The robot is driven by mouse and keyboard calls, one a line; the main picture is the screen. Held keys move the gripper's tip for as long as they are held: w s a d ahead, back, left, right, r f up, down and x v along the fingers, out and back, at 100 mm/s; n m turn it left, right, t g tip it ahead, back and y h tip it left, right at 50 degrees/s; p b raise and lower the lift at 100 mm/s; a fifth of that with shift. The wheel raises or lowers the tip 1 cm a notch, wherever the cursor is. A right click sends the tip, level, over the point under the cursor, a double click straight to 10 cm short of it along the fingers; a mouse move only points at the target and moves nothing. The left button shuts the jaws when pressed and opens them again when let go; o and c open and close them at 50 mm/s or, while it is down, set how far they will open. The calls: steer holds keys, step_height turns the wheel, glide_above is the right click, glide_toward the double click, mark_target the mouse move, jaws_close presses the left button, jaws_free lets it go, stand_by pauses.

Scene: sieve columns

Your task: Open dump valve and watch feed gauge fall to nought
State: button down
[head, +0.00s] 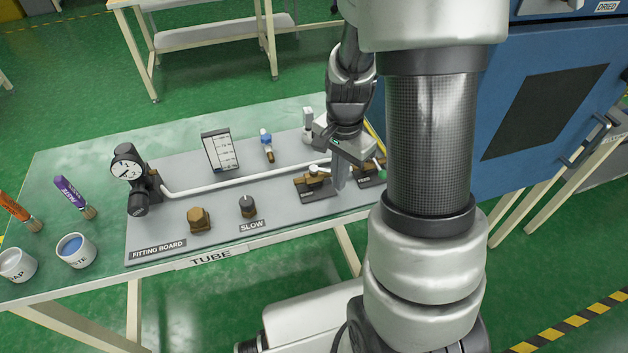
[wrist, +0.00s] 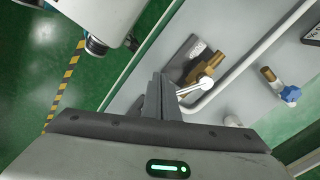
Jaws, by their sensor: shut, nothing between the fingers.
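The feed gauge (head: 128,163) is a round white-faced dial on a black body at the left of the fitting board; its needle reading is too small to tell. A brass valve (head: 315,181) with a white-knobbed lever sits on a dark labelled plate at the board's right. My gripper (head: 340,186) is shut and empty, pointing down between the two valves. In the wrist view the closed fingers (wrist: 159,82) are beside a brass valve's white lever (wrist: 205,83).
A white pipe (head: 220,182) runs along the board. A blue-topped fitting (head: 266,142), a scale card (head: 220,152), a brass cap (head: 199,219) and a dark knob (head: 248,207) stand around it. Brushes and cups (head: 76,250) are at the left. A blue cabinet (head: 550,110) stands right.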

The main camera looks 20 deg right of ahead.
steer(key=shift+w+d, duration=0.2)
steer(key=shift+d, duration=0.15)
steer(key=shift+w+d, duration=0.45)
steer(key=shift+w, duration=0.2)
steer(key=shift+w+d, duration=0.2)
steer(key=shift+w, duration=0.25)
steer(key=shift+s+a, duration=0.25)
steer(key=shift+s, duration=0.2)
step_height(320, 180, up, 8)
steer(key=p, duration=0.7)
